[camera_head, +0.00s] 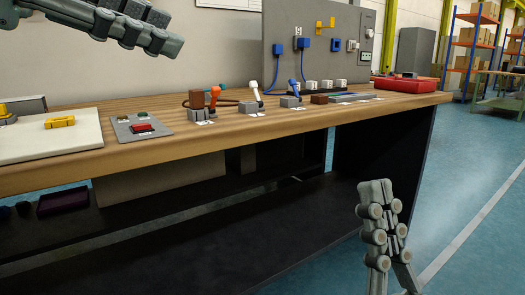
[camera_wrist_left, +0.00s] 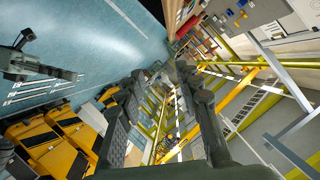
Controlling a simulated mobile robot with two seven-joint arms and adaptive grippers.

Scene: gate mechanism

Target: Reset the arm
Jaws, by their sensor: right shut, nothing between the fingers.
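My left gripper (camera_head: 172,30) is at the top left of the head view, raised above the bench and clear of everything on it. In the left wrist view its two fingers (camera_wrist_left: 160,75) stand apart with only the distant room between them, so it is open and empty. My right gripper (camera_head: 376,187) is at the lower right of the head view, in front of the bench and over the blue floor. Its fingers point up and are closed together with nothing held. Neither gripper touches anything.
The wooden bench (camera_head: 240,130) bears orange (camera_head: 213,97), white (camera_head: 256,93) and blue (camera_head: 294,87) levers. A grey panel (camera_head: 285,50), red tray (camera_head: 405,84), button plate (camera_head: 120,128) and white board (camera_head: 40,148) are also there.

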